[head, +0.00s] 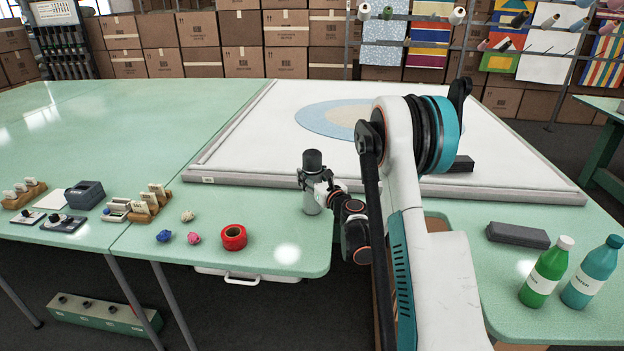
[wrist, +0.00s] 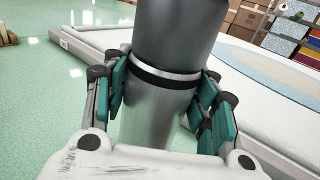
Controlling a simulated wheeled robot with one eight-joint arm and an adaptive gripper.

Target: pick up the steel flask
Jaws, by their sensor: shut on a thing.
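The steel flask (head: 312,200) has a dark grey cap and a silver body. It stands upright at the green table's front part, beside the white framed panel. In the wrist view the flask (wrist: 158,115) fills the middle, with its cap at the top and a dark band below it. My gripper (head: 318,186) reaches it from the right in the head view. Its teal finger pads (wrist: 165,95) press on both sides of the flask's body. I cannot tell whether the flask's base touches the table; its lowest part is hidden in the wrist view.
A red tape roll (head: 233,237) and small pink (head: 194,238), blue (head: 163,236) and cream (head: 187,216) balls lie left of the flask. The framed panel (head: 250,150) is behind it. A green bottle (head: 546,273) and teal bottle (head: 592,274) stand far right.

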